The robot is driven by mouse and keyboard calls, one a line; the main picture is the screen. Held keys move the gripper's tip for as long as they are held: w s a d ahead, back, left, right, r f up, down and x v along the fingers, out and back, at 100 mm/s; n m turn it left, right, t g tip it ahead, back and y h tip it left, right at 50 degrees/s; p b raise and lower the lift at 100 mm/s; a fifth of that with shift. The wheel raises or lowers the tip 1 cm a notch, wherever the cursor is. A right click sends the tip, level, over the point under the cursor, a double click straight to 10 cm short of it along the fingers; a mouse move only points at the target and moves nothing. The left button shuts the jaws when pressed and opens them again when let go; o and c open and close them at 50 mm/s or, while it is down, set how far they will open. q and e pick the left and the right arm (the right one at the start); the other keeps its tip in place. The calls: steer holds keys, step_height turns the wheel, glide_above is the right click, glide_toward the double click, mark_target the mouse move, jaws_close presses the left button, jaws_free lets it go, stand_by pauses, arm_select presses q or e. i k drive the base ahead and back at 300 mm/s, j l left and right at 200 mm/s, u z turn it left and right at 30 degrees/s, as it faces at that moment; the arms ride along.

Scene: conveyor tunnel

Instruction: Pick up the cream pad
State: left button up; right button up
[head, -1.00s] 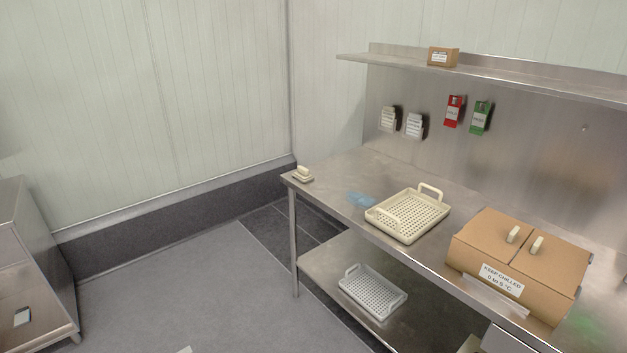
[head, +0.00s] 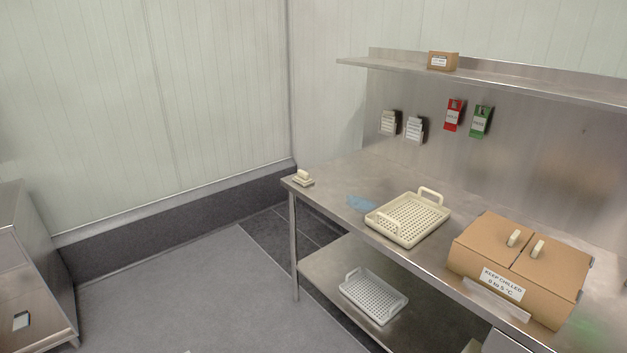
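A small cream pad (head: 303,178) with a raised grip on top sits at the far left corner of the steel table (head: 345,178), close to its edge. Neither of my grippers shows in the head view, so their state and their distance from the pad cannot be seen.
A cream perforated tray (head: 408,219) with two handles and a cardboard box (head: 520,268) stand on the table. A blue smear (head: 361,204) lies beside the tray. A white tray (head: 373,295) is on the lower shelf. The floor (head: 190,290) left of the table is clear.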

mark_target(303, 178)
steer(key=i+j+z, duration=0.1)
steer(key=z, duration=0.25)
steer(key=i+j+z, duration=0.15)
steer(key=z, duration=0.2)
steer(key=i+j+z, duration=0.2)
steer(key=z, duration=0.15)
steer(key=i+j+z, duration=0.15)
steer(key=j, duration=0.2)
steer(key=i+j+z, duration=0.1)
steer(key=i+j, duration=0.15)
steer(key=i+j+z, duration=0.15)
steer(key=j, duration=0.3)
steer(key=i+j, duration=0.15)
steer(key=j, duration=0.2)
steer(key=i+j, duration=0.15)
steer(key=j, duration=0.25)
steer(key=i+j, duration=0.15)
steer(key=j, duration=0.2)
steer(key=i+j+z, duration=0.1)
steer(key=j, duration=0.25)
steer(key=i+j, duration=0.15)
steer(key=j, duration=0.2)
steer(key=i+j, duration=0.15)
steer(key=j, duration=0.25)
steer(key=i+j, duration=0.1)
steer(key=j, duration=0.25)
